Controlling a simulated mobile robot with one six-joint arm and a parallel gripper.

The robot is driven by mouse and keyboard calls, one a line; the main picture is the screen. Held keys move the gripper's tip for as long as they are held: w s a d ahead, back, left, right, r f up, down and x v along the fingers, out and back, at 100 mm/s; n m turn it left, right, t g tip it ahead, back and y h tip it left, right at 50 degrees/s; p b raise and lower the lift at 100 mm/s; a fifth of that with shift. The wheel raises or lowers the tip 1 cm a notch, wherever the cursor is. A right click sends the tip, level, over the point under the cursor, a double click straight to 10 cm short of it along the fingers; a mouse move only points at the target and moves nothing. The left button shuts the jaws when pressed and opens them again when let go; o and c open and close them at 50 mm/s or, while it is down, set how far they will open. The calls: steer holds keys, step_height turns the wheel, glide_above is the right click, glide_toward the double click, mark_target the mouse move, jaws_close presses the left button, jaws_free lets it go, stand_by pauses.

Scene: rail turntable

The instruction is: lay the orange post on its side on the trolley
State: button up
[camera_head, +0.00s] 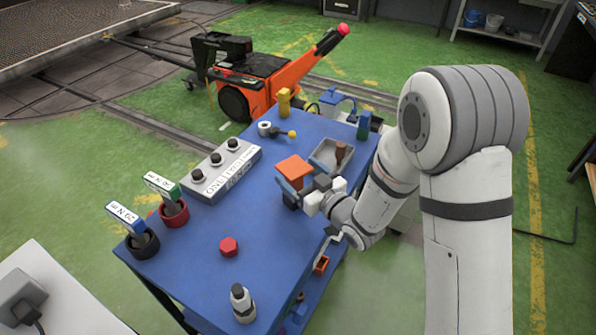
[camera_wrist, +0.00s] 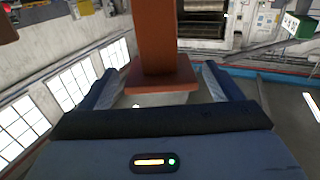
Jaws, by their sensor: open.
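The orange post (camera_head: 293,168) shows in the head view as a flat orange square top at my gripper, above the right part of the blue trolley (camera_head: 190,265). In the wrist view the post (camera_wrist: 158,38) is a reddish-brown upright shaft with a wider square plate at its lower end. My gripper (camera_head: 291,183) is open, with the post between its two fingers. In the wrist view a narrow gap shows between the plate and each finger of my gripper (camera_wrist: 162,88). The lower part of the post is hidden in the head view, so I cannot tell whether it touches the trolley.
A grey tray (camera_head: 323,157) with a brown piece stands just behind my gripper. A box with knobs (camera_head: 222,168), a red cup (camera_head: 174,215) and a black cup (camera_head: 142,246) line the left side. A red hexagonal piece (camera_head: 229,247) and bottle (camera_head: 242,304) stand in front. The trolley's middle is clear.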

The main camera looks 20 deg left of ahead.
steer(key=p+v, duration=0.5)
steer(key=v, duration=0.4)
steer(key=shift+s+d, duration=0.2)
steer(key=shift+d, duration=0.05)
